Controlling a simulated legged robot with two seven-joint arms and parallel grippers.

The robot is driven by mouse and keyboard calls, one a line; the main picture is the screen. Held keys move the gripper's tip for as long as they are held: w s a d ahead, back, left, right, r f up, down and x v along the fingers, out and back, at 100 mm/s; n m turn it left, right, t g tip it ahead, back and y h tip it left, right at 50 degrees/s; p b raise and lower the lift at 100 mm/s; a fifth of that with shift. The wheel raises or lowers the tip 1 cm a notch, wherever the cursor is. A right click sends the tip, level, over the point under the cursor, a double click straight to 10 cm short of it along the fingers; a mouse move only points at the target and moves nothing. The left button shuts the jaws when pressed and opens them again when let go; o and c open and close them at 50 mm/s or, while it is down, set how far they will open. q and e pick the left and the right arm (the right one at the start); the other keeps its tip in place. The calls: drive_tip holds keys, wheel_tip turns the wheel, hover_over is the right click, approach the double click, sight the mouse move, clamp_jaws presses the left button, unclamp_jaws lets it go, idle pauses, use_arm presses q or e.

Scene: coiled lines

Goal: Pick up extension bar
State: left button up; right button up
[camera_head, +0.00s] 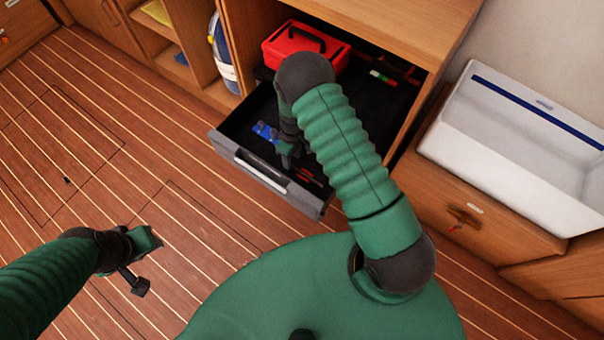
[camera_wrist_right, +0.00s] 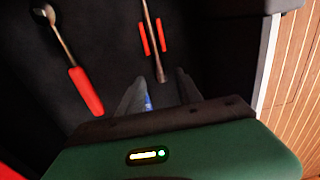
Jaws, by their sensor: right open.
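A thin metal rod (camera_wrist_right: 152,40), which looks like the extension bar, lies on the dark drawer floor between two short red strips in the right wrist view. My right gripper (camera_wrist_right: 158,88) is open, its two dark fingers pointing at the rod's near end. A small blue thing (camera_wrist_right: 148,102) shows between the fingers; I cannot tell whether it touches them. In the head view my right gripper (camera_head: 289,150) is down in the open drawer (camera_head: 238,157) and the rod is not clearly seen. My left gripper (camera_head: 138,264) hangs over the floor, away from the drawer.
A red-handled tool (camera_wrist_right: 84,88) lies left of the rod in the wrist view. A red toolbox (camera_head: 300,50) stands at the drawer's back, and a blue item (camera_head: 265,131) lies near its front left. A white basin (camera_head: 520,130) is at right.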

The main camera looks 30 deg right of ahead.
wheel_tip(320, 180, down, 3)
drive_tip(key=shift+a+f+b, duration=0.15)
drive_tip(key=shift+f+b, duration=0.05)
drive_tip(key=shift+b, duration=0.25)
drive_tip(key=shift+r, duration=0.1)
clamp_jaws()
